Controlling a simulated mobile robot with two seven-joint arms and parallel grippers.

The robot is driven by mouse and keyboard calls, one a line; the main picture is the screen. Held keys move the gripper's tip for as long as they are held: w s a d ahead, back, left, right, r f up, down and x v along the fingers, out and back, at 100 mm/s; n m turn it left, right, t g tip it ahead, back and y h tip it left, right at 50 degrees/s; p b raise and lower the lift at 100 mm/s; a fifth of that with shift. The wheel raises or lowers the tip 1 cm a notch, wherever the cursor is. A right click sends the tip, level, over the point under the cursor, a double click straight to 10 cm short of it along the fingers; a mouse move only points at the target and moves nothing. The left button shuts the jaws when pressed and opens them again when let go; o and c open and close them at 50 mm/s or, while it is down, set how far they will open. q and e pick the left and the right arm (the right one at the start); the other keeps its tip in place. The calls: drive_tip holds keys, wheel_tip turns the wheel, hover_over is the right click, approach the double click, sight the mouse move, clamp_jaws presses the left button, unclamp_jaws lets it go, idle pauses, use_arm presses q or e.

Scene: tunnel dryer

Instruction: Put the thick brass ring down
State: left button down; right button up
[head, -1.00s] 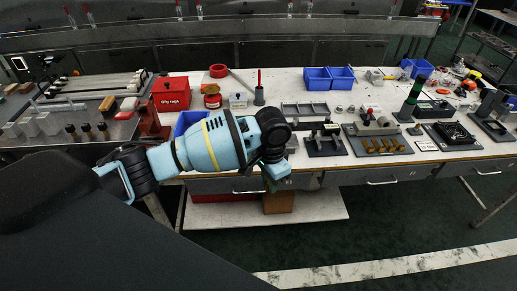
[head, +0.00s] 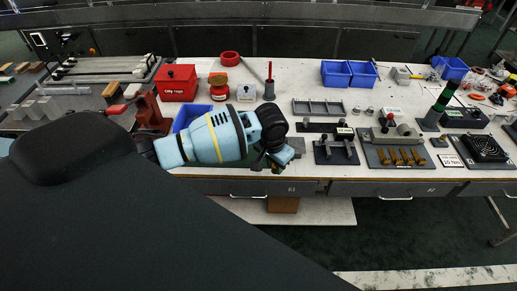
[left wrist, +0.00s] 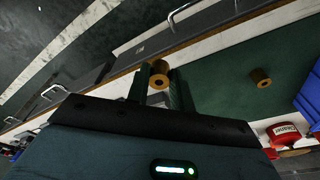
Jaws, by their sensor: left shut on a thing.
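The thick brass ring (left wrist: 159,67) is a short brass cylinder with a hole, held between the fingertips of my left gripper (left wrist: 159,88) in the left wrist view. The ring appears near the bench's front edge; its height above the top is hard to tell. In the head view my left gripper (head: 280,158) is at the front of the bench, and the ring is not distinguishable there. Another brass ring (left wrist: 261,77) rests on a dark green mat (left wrist: 222,85), apart from the held one. My right gripper is not in view.
A blue bin (head: 188,116), a red box (head: 175,84) and a red-topped can (head: 219,88) stand behind my left arm. A dark fixture with posts (head: 336,150) is just right of my gripper. The green mat has bare room around the second ring.

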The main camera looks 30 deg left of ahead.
use_arm(q)
drive_tip(key=b, duration=0.1)
hover_over(258, 155)
drive_tip(key=shift+s+d+f, duration=0.35)
drive_tip(key=shift+s+f, duration=0.05)
drive_tip(key=shift+f, duration=0.25)
drive_tip(key=shift+w+a, duration=0.35)
drive_tip(key=shift+a, duration=0.1)
drive_tip(key=shift+f+b, duration=0.3)
drive_tip(key=shift+f, duration=1.45)
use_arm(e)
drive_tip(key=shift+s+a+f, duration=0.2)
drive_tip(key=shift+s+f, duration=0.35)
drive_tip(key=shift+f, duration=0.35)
use_arm(q)
drive_tip(key=shift+f, duration=0.1)
drive_tip(key=c, duration=1.2)
unclamp_jaws()
drive_tip(key=shift+c, duration=0.2)
